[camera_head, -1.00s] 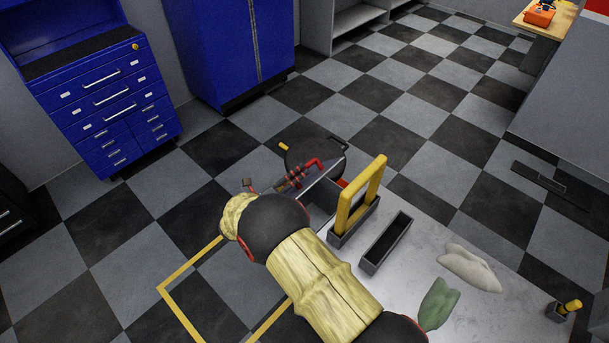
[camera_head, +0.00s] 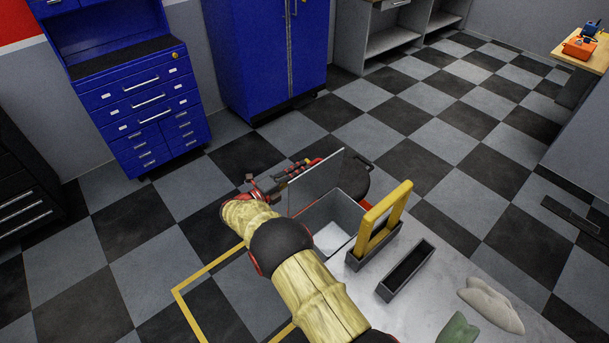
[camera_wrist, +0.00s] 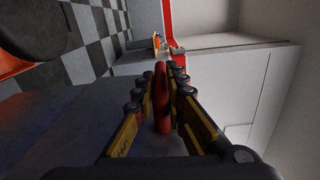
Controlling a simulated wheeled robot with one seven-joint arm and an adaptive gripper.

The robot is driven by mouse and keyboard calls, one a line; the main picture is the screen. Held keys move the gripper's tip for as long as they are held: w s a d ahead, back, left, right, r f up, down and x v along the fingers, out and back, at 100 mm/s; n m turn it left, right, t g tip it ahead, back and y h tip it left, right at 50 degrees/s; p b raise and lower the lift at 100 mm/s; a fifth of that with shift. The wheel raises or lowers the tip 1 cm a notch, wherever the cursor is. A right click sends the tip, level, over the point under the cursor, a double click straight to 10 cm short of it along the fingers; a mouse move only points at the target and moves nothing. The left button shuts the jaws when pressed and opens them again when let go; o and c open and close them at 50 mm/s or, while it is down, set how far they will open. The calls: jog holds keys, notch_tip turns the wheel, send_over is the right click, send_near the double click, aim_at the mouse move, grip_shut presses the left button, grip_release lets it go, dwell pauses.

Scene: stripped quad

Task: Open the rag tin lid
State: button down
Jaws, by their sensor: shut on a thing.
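The rag tin (camera_head: 346,212) is a grey open-topped box on the pale bench, left of the yellow frame. Its grey lid (camera_head: 318,177) stands raised and close to upright along the tin's left side. The inside shows, with a pale patch at the bottom. My gripper (camera_head: 300,168) is left of the lid. In the wrist view, my gripper (camera_wrist: 164,78) is shut on a red handle (camera_wrist: 162,110), its fingers on both sides of it. Where the handle joins the lid is hidden.
A yellow frame (camera_head: 383,218) stands in a grey holder right of the tin. An empty grey tray (camera_head: 406,270), a pale cloth (camera_head: 490,303) and a green cloth (camera_head: 458,332) lie on the bench (camera_head: 430,300). A dark round container is behind the tin.

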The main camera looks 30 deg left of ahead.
jog(key=shift+a, duration=0.2)
dwell(0.3)
jog(key=c, duration=1.8)
grip_release()
jog(key=shift+f, duration=0.1)
jog(key=v, duration=1.2)
jog(key=shift+o, duration=0.3)
